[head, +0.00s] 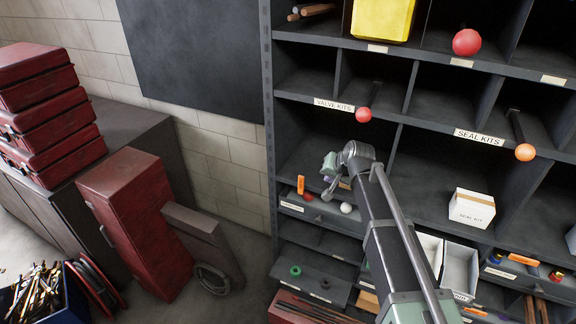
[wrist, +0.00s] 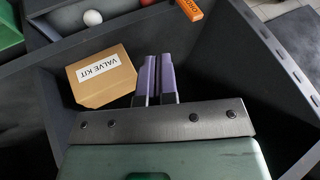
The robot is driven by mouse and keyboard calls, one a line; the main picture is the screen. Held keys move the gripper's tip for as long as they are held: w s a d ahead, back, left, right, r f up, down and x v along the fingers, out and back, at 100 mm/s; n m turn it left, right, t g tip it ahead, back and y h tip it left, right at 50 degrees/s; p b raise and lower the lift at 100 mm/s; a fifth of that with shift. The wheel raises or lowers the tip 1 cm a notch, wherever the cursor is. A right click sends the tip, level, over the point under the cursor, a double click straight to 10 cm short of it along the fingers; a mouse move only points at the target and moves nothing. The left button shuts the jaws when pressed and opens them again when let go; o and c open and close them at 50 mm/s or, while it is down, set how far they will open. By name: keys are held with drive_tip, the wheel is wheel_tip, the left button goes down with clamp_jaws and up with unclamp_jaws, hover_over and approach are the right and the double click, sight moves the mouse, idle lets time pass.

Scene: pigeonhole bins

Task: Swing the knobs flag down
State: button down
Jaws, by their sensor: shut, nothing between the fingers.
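An orange flag (head: 301,184) stands upright at the left end of a shallow bin (head: 292,208) holding a red ball (head: 308,196) and a white ball (head: 346,208). In the wrist view the flag (wrist: 190,8) shows at the top edge, its lettering cut off. My gripper (head: 328,179) is in the left compartment above that bin, to the right of the flag and apart from it. In the wrist view its purple fingers (wrist: 154,62) are shut together and empty, with the flag beyond their tips.
A valve kit box (wrist: 101,76) lies left of my fingers; the compartment wall (wrist: 272,70) is on the right. Red and orange balls on rods (head: 363,114) (head: 525,152) jut from the shelves. A seal kit box (head: 472,208) and another orange flag, lying flat (head: 524,260), are farther right.

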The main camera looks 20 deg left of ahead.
drive_tip(key=b, duration=0.8)
approach(301, 185)
drive_tip(key=shift+m, duration=0.3)
drive_tip(key=w+f, duration=0.1)
drive_tip(key=f, duration=0.1)
drive_tip(key=w+a+f, duration=0.1)
drive_tip(key=w+f, duration=0.1)
drive_tip(key=shift+w+a+f, duration=0.15)
drive_tip(key=shift+a+f, duration=0.05)
drive_tip(key=shift+a, duration=0.05)
drive_tip(key=shift+w, duration=0.15)
